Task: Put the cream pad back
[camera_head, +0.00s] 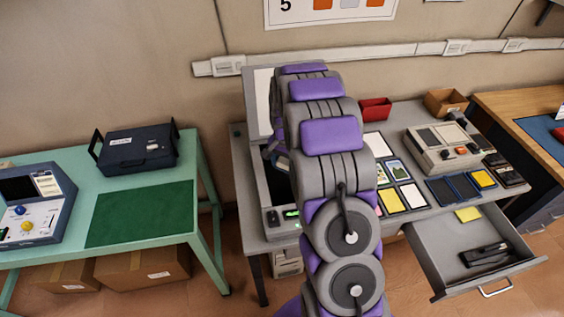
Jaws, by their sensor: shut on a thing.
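My arm reaches up the middle of the picture and bends down at its far end. My gripper is hidden behind my own arm links, so neither its jaws nor anything in them shows. I cannot pick out the cream pad for certain. Several framed slots lie on the grey desk (420,211) just right of my arm. They include a pale slot (412,195), a yellow slot (391,201) and a slot with a picture (396,170). A yellow pad (482,179) lies in the rightmost of the blue-framed trays.
An open grey drawer (450,262) juts out at the front right, holding a yellow pad (467,214) and a black stapler-like tool (486,254). A beige device (441,148), red bin (375,109) and brown box (445,102) stand on the desk. A green table (204,175) stands left, beyond a floor gap.

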